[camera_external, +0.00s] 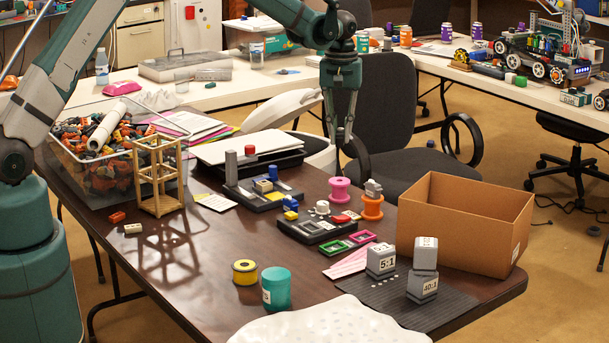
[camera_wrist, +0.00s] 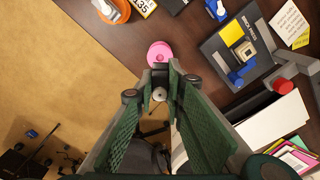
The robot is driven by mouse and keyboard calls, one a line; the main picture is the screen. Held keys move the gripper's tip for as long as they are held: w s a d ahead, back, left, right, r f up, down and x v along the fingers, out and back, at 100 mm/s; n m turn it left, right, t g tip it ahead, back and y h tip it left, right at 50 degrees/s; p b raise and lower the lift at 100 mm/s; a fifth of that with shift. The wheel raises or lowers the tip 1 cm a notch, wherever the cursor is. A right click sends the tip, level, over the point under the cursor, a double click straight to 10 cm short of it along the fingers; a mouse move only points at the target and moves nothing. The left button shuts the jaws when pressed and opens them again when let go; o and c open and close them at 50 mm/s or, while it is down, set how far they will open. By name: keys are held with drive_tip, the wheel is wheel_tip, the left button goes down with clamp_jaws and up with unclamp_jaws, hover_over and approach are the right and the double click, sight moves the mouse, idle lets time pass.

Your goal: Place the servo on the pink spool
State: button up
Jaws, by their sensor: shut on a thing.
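My gripper (camera_external: 344,142) is above the table's far edge, over and a little apart from the pink spool (camera_external: 339,190), which stands upright. In the wrist view the gripper (camera_wrist: 160,78) is shut on a small dark thing with a pale round part, which I take to be the servo (camera_wrist: 158,94). The fingers hide much of it, and it is hard to make out in the external view. The pink spool also shows in the wrist view (camera_wrist: 160,52), just beyond the fingertips, its near side covered by them and the held thing.
An orange spool (camera_external: 372,208) with a grey labelled block (camera_external: 373,188) on it stands right of the pink spool. A cardboard box (camera_external: 464,225) is farther right. Grey trays with parts (camera_external: 262,197) lie to the left. A dark chair (camera_external: 385,110) stands behind the table edge.

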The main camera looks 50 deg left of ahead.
drive_tip(key=shift+f, duration=0.15)
hover_over(340, 180)
drive_tip(key=shift+s+f+b, duration=0.1)
drive_tip(key=shift+f+b, duration=0.25)
drive_tip(key=shift+f, duration=2.65)
drive_tip(key=shift+f, duration=1.9)
drive_tip(key=shift+f+b, duration=0.15)
drive_tip(key=shift+b, duration=0.2)
drive_tip(key=o, duration=0.9)
drive_tip(key=shift+r, duration=0.2)
wheel_tip(340, 180, up, 12)
drive_tip(key=shift+p, duration=0.75)
